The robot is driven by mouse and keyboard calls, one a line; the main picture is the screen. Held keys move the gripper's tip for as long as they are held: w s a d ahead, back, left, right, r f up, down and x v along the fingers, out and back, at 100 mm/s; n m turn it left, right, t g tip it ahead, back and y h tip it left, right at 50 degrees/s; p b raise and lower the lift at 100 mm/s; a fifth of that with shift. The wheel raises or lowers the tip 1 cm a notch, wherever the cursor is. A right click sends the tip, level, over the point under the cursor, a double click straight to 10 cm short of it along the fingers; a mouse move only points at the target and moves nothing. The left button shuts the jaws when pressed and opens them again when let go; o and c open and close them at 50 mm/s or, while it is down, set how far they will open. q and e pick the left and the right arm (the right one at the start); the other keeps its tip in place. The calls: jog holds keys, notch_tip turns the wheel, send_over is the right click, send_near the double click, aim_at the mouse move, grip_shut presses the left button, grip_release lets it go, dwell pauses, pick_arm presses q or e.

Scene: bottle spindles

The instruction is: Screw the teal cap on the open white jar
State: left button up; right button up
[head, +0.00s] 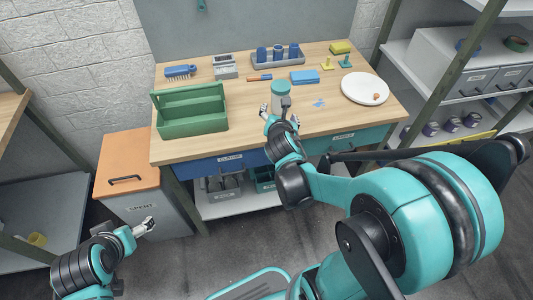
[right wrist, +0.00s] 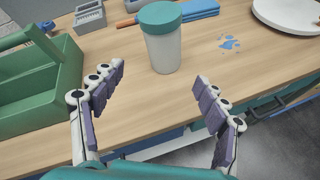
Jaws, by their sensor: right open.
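The white jar (head: 280,103) stands upright on the workbench, and it also shows in the right wrist view (right wrist: 163,53). The teal cap (head: 281,87) sits on top of the jar, and it also shows in the right wrist view (right wrist: 160,15). I cannot tell whether it is screwed tight. My right gripper (head: 279,114) is open at the jar's near side; in the right wrist view (right wrist: 160,74) its spread fingers point toward the jar, apart from it. My left gripper (head: 147,227) is low at the left, away from the jar; its jaws are too small to read.
A green caddy (head: 190,128) stands left of the jar. A white plate (head: 352,92) and a blue spill (head: 318,103) are to the right. Behind are a blue sponge or cloth stack (head: 304,77), a grey bottle rack (head: 278,60) and a brush (head: 180,72).

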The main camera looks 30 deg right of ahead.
jog(key=s+a+m+g+y, duration=0.2)
jog(key=s+a+m, duration=0.5)
jog(key=m, duration=0.6)
jog(key=s+a+m+g+y, duration=0.2)
jog(key=s+a+m+y, duration=0.2)
jog(key=s+a+m, duration=0.3)
jog(key=s+m, duration=0.3)
jog(key=m, duration=0.3)
jog(key=shift+s+a, duration=0.3)
jog(key=shift+a, duration=0.05)
